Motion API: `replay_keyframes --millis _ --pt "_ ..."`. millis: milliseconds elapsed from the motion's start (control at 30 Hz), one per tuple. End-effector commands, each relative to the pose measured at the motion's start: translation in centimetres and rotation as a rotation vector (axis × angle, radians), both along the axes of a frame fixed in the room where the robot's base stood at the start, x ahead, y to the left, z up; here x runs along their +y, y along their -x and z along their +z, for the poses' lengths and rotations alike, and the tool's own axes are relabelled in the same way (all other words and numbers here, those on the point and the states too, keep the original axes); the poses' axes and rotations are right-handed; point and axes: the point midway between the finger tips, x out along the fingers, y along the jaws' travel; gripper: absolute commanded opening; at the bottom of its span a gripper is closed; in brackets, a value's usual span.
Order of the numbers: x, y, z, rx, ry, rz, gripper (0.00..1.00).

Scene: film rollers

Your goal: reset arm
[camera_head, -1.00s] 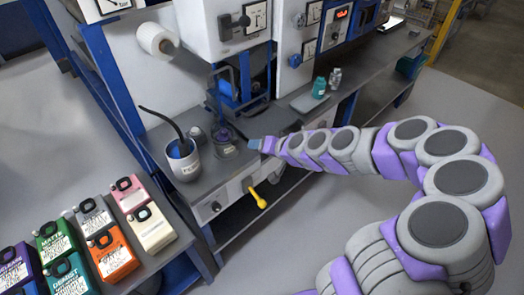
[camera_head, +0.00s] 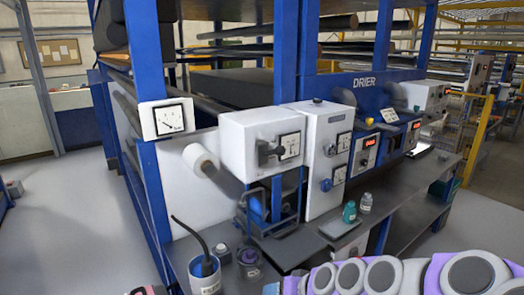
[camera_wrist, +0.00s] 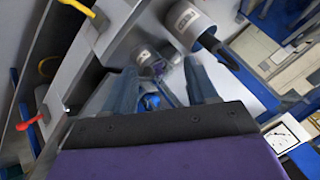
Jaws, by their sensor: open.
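My arm (camera_head: 385,277), purple and grey, runs along the bottom right edge of the head view. Only its upper side shows there, near the front of the machine's shelf. In the wrist view, my gripper (camera_wrist: 160,68) has two grey-blue fingers spread apart. No object is clamped between them. A small glass flask (camera_wrist: 160,66) shows beyond the fingertips, apart from them as far as I can tell.
A white cup (camera_head: 205,280) with a dark tool stands on the shelf; it also shows in the wrist view (camera_wrist: 190,22). Teal bottle (camera_head: 349,212), white roll (camera_head: 200,160) and control boxes (camera_head: 262,142) are nearby. Open floor (camera_head: 80,215) lies left.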

Motion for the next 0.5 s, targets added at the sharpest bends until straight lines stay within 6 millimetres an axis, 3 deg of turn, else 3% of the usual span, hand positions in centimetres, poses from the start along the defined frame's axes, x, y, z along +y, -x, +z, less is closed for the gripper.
replay_keyframes --millis 200,500 --pt "0.2 9.8 1.9 0.179 0.187 0.155 0.58" --pt "-4.6 23.3 3.6 0.477 0.451 0.148 0.58"
